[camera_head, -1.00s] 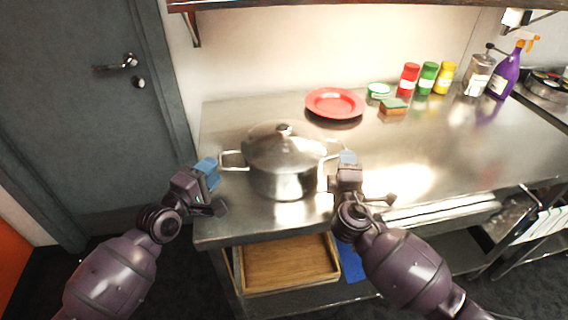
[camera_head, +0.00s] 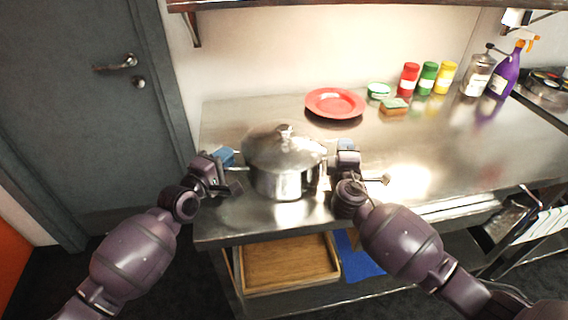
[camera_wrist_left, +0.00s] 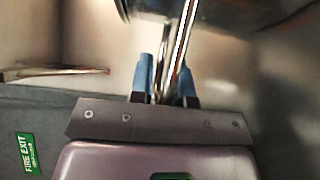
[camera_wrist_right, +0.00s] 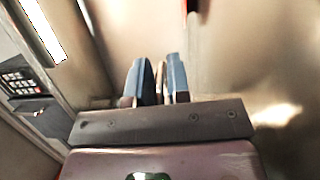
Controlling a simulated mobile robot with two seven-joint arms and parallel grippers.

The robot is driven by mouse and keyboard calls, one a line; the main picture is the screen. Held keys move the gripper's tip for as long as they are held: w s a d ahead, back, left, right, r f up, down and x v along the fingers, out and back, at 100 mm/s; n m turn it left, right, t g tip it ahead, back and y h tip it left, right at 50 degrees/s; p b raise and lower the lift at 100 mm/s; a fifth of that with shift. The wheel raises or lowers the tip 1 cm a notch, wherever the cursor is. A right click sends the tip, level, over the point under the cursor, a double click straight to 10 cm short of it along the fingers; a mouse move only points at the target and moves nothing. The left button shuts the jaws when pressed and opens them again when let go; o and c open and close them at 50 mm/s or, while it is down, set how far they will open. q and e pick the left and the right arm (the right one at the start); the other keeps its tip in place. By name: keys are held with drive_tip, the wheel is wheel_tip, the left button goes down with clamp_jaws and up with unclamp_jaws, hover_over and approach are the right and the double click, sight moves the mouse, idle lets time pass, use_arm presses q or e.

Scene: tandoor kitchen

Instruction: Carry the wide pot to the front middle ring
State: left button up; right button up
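The wide pot (camera_head: 283,170) is a steel, lidded pot standing upright on the left part of the steel counter. My left gripper (camera_head: 226,157) is at its left handle. In the left wrist view, the blue fingertips (camera_wrist_left: 165,80) stand either side of the shiny handle bar (camera_wrist_left: 181,45); whether they press on it is unclear. My right gripper (camera_head: 347,152) is at the pot's right side, where it hides the right handle. In the right wrist view its fingertips (camera_wrist_right: 158,82) have a narrow gap between them; a grip is unclear. The front middle ring is not recognisable in view.
A red plate (camera_head: 335,102) lies behind the pot, with a sponge (camera_head: 394,107) and several jars further right. A purple spray bottle (camera_head: 508,72) stands near a dark hob-like unit (camera_head: 547,88) at far right. The counter (camera_head: 440,140) between is mostly clear. A shelf overhangs at the top.

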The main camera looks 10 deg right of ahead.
use_arm(q)
clamp_jaws()
use_arm(e)
clamp_jaws()
idle(0.8)
use_arm(q)
drive_tip(key=shift+r, duration=0.3)
use_arm(e)
drive_tip(key=shift+r, duration=0.2)
